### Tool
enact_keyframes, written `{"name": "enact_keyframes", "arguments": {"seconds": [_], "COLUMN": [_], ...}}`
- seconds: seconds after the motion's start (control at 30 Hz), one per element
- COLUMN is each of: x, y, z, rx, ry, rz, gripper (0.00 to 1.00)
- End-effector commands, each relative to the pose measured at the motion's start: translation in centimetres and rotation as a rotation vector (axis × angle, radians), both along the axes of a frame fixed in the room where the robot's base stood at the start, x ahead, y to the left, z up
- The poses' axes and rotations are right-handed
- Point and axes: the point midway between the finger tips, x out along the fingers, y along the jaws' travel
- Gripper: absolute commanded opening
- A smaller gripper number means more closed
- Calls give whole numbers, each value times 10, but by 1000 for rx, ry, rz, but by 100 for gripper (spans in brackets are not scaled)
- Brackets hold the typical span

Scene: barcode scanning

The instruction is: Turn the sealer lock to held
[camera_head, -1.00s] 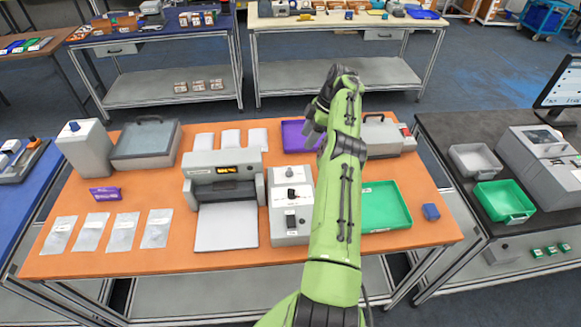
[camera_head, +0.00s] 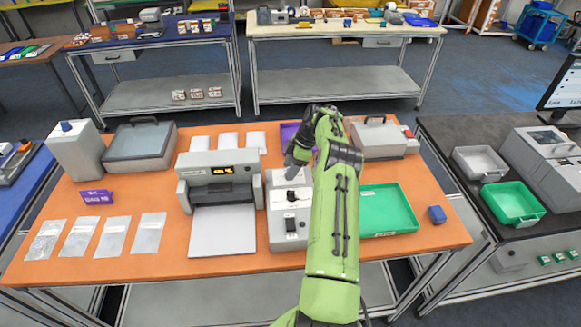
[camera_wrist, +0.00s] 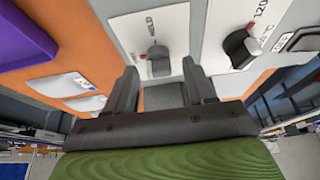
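The sealer (camera_head: 222,185) is a grey machine with a lit display on the orange table. Beside it on the right stands its grey control box (camera_head: 290,222). In the wrist view a grey lock knob (camera_wrist: 157,60) sits on a white plate with a partly readable label ending in "LD". A second dark knob (camera_wrist: 240,48) sits beside a "120 °C" marking; it also shows on the box in the head view (camera_head: 292,196). My gripper (camera_wrist: 160,82) is open and empty, its fingers pointing at the lock knob, apparently apart from it. In the head view the arm hides the box's upper part.
Silver pouches (camera_head: 148,232) lie at the left, and a grey lidded box (camera_head: 140,146) stands at the back left.

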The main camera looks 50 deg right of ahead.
Motion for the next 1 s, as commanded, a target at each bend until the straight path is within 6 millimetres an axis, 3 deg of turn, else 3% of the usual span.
{"name": "enact_keyframes", "arguments": {"seconds": [0.03, 0.3, 0.37, 0.67, 1.0], "x": [0, 0, 0, 0, -1], "y": [0, 0, 0, 0, 1], "z": [0, 0, 0, 0, -2], "rx": [0, 0, 0, -1, -3], "ry": [0, 0, 0, -1, -2], "rz": [0, 0, 0, -38, -262], "gripper": [48, 7, 0, 0, 0]}}
